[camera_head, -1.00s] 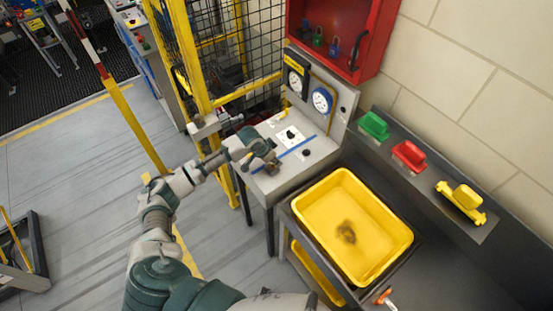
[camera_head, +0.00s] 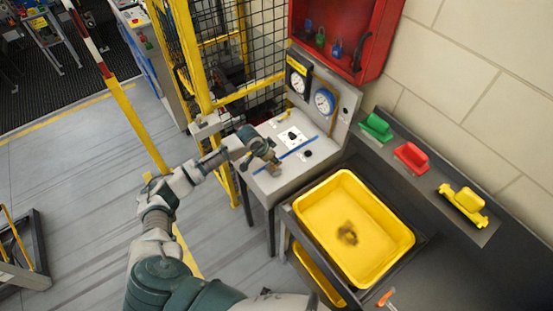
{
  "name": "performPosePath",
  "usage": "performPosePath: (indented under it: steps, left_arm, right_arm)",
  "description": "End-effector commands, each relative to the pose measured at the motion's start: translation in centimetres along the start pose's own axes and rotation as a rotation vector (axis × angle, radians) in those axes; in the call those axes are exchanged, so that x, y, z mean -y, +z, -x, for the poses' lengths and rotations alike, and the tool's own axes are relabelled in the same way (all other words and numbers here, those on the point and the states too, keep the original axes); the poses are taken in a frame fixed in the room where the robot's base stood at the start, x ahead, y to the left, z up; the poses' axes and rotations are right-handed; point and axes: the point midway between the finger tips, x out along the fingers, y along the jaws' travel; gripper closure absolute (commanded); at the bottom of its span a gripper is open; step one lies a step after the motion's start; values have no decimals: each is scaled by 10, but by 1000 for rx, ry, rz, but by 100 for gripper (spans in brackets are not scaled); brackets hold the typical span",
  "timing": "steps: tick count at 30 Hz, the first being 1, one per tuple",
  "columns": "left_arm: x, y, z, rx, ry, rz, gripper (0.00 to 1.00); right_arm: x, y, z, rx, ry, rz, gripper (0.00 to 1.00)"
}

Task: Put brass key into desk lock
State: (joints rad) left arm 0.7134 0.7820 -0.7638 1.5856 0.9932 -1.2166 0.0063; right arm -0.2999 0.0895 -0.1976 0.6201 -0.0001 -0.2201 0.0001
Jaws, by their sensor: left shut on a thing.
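My left gripper (camera_head: 271,163) is over the left front part of the grey desk panel (camera_head: 288,183). It is shut on a small brownish brass-coloured thing, which I take for the brass key; the fingers mostly hide it. A white plate with a dark centre (camera_head: 292,137) is on the panel behind the gripper. A round black fitting (camera_head: 308,153) sits to the right of the gripper, apart from it. I cannot tell which of these is the desk lock. My right gripper is not in view.
A yellow tray (camera_head: 391,268) stands right of and in front of the desk. Gauges (camera_head: 324,101) rise behind the panel. A red cabinet (camera_head: 375,48) hangs above. Green (camera_head: 376,126), red (camera_head: 411,157) and yellow (camera_head: 465,200) handled pieces lie on the right ledge. A yellow fence post (camera_head: 190,60) stands left.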

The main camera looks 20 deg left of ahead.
Motion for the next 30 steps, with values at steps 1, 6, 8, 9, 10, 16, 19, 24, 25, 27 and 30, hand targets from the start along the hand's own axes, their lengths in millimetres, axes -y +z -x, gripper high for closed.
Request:
performPosePath:
  steps: [1, 6, 8, 9, 10, 16, 19, 24, 25, 27, 30]
  left_arm:
    - [1, 0, 0, -1, 0, 1, 100]
    - [2, 0, 0, -1, 0, 0, 100]
    - [1, 0, 0, -1, 0, -1, 100]
    - [0, 0, 0, -1, 0, -1, 100]
    - [0, 0, 0, 0, 0, -1, 100]
    - [0, -1, 0, 0, 0, -1, 100]
    - [0, 0, 1, -1, 0, -1, 100]
    - [2, 1, 1, -1, 0, -1, 100]
    - [2, 1, 1, -1, 0, -1, 100]
    - [2, 1, 1, -1, 0, -1, 100]
    - [2, 1, 1, -1, 0, 0, 100]
  right_arm:
    - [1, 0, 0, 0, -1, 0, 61]
    - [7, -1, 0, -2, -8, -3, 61]
    - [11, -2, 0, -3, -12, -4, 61]
    - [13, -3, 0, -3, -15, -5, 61]
    - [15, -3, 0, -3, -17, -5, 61]
    - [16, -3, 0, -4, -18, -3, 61]
    - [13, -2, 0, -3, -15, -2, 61]
    - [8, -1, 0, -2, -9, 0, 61]
    - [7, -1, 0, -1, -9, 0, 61]
    - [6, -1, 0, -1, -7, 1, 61]
    - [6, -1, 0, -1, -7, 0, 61]
